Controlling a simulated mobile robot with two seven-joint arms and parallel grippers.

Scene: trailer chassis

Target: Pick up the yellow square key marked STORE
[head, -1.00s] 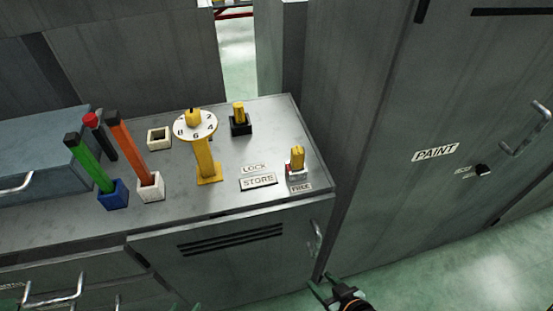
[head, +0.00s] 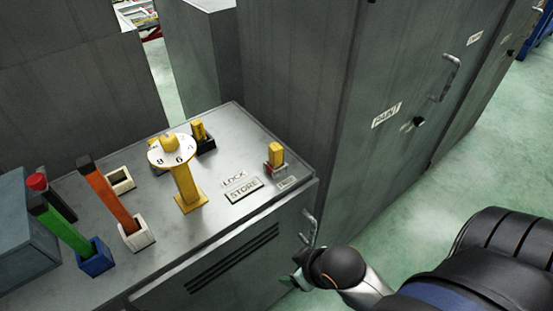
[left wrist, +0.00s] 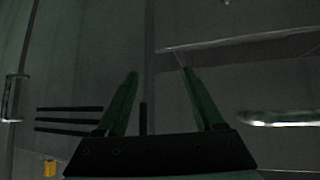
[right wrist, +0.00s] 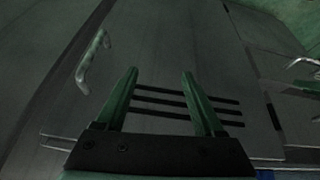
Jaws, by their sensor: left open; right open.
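A yellow square key (head: 276,153) stands upright in a small red and white socket at the right front corner of the grey cabinet top (head: 225,220). A STORE plate (head: 244,190) and a LOCK label (head: 234,178) lie left of it. I cannot read any mark on the key. A second yellow block (head: 198,130) stands in a black socket farther back. My right gripper (head: 299,262) is below and in front of the top, near the cabinet door handle; its open, empty fingers show in the right wrist view (right wrist: 159,75). My left gripper (left wrist: 159,75) is open and empty, outside the head view.
A yellow post with a numbered dial (head: 186,180) stands left of the plates. A tall PAINT cabinet (head: 385,90) rises on the right. Green floor is clear beyond.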

